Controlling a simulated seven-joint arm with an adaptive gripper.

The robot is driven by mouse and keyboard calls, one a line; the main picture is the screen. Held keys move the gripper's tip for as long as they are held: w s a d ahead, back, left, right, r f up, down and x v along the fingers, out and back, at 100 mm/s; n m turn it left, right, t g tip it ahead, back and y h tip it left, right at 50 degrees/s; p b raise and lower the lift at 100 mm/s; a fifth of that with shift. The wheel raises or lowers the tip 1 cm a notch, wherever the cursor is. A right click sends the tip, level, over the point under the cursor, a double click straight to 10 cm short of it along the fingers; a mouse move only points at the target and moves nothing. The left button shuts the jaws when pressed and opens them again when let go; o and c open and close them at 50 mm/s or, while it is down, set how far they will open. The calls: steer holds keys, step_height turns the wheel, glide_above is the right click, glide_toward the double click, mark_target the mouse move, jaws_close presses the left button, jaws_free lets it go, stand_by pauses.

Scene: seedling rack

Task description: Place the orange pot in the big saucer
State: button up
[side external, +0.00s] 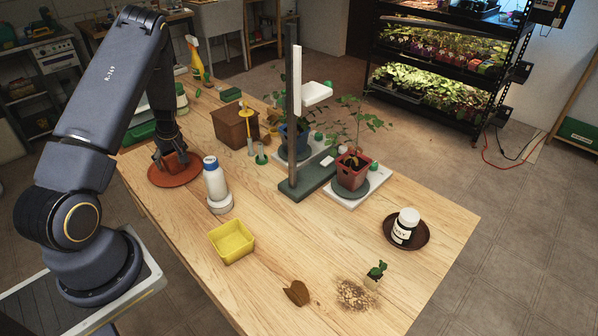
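The big saucer (160,181), a wide orange-brown dish, lies at the table's left edge. My gripper (173,158) points down over it, its fingertips low and close to its surface. An orange-brown shape, possibly the orange pot (179,161), shows at the fingers inside the saucer's outline. The fingers and arm partly hide it, and its colour blends with the saucer. I cannot tell whether the fingers grip it or are apart from it. A red-orange square pot (352,176) with a plant stands on a white scale-like plate in the middle right.
A white bottle with a blue cap (214,181) stands close right of the saucer. A dark saucer (421,240) holds a jar (404,228).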

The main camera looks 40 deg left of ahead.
steer(key=shift+o, duration=0.2)
steer(key=shift+r, duration=0.3)
steer(key=v, duration=1.2)
steer(key=w+d+r+m+t+h, duration=0.2)
steer(key=d+r+m, duration=0.2)
steer(key=d+r, duration=0.5)
steer(key=w+d+r+m+t+h, duration=0.15)
steer(key=d+r+m, duration=0.25)
steer(key=d, duration=0.8)
steer(key=s+d+r+m+t, duration=0.1)
steer(key=s+d+r+m, duration=0.2)
steer(key=s+d+m, duration=0.2)
steer(key=s+d+r+m+t+h, duration=0.1)
steer(key=s+d+r+m, duration=0.3)
steer(key=s+d, duration=0.3)
steer(key=d+m, duration=0.1)
steer(key=d, duration=0.1)
steer(key=shift+d, duration=0.4)
